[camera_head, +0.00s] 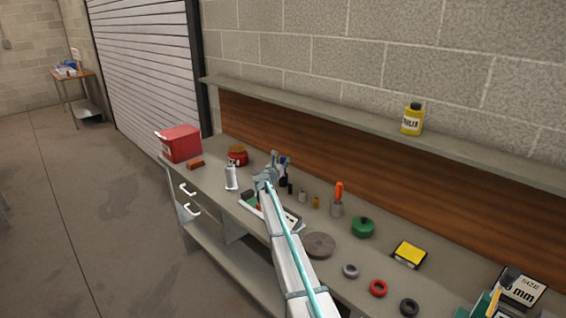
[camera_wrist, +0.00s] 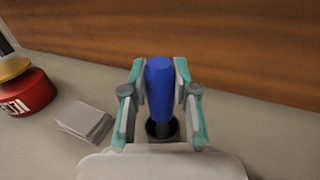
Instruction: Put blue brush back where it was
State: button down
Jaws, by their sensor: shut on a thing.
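In the wrist view the blue brush (camera_wrist: 160,86) shows as a thick blue handle between my gripper's two teal-edged fingers (camera_wrist: 160,80). My gripper is shut on it. Below the handle is a dark round shape (camera_wrist: 161,128); I cannot tell whether it is the brush's lower part or a holder around it. In the head view my gripper (camera_head: 277,168) is over the far side of the workbench (camera_head: 215,184), near the wooden back panel. The brush's lower end is mostly hidden.
A red tin (camera_wrist: 26,92) and a grey stack (camera_wrist: 85,121) sit left of my gripper in the wrist view. A shelf (camera_head: 330,115) runs above.

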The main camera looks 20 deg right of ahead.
jog(key=shift+f, duration=0.15)
jog(key=c, duration=0.9)
grip_release()
jog(key=shift+r, duration=0.2)
jog(key=b+v, duration=0.3)
jog(key=v, duration=0.9)
jog(key=shift+r, duration=0.1)
